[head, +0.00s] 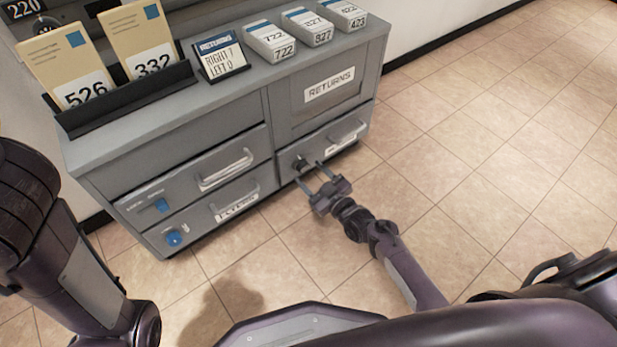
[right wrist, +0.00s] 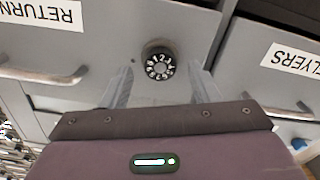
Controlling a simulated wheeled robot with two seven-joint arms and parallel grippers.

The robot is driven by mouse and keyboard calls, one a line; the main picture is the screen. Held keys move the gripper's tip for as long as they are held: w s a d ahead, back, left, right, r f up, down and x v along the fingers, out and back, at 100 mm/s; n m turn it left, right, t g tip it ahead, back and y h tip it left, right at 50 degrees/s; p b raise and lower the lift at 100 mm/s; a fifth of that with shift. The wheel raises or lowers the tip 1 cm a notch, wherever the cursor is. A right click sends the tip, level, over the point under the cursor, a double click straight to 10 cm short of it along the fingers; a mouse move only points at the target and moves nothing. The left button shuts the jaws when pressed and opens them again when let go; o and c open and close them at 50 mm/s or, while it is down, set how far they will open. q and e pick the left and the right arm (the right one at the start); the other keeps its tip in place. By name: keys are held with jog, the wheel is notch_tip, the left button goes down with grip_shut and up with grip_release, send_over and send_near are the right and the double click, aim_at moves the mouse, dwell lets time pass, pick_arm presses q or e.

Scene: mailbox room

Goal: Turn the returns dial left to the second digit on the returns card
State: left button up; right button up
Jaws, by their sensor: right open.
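The returns card (head: 221,57) stands on the cabinet top and reads "RIGHT 7" and "LEFT 0". The returns dial (head: 300,163) is a small black knob on the cabinet's lower right drawer front. In the right wrist view the dial (right wrist: 158,67) shows white digits around its face, too small to read its setting surely. My right gripper (head: 307,171) is open in front of the drawer; it also shows in the right wrist view (right wrist: 161,84). Its two fingers stand to either side of the dial, with visible gaps. My left gripper is out of view.
The grey cabinet (head: 180,122) has drawer handles beside the dial (head: 346,137) and on the left drawers (head: 226,170). A black rack (head: 125,100) with envelopes and several numbered boxes (head: 272,42) stand on top. The tiled floor (head: 480,150) to the right is clear.

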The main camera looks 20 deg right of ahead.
jog(key=shift+x, duration=0.75)
jog(key=c, duration=1)
jog(key=shift+n, duration=0.4)
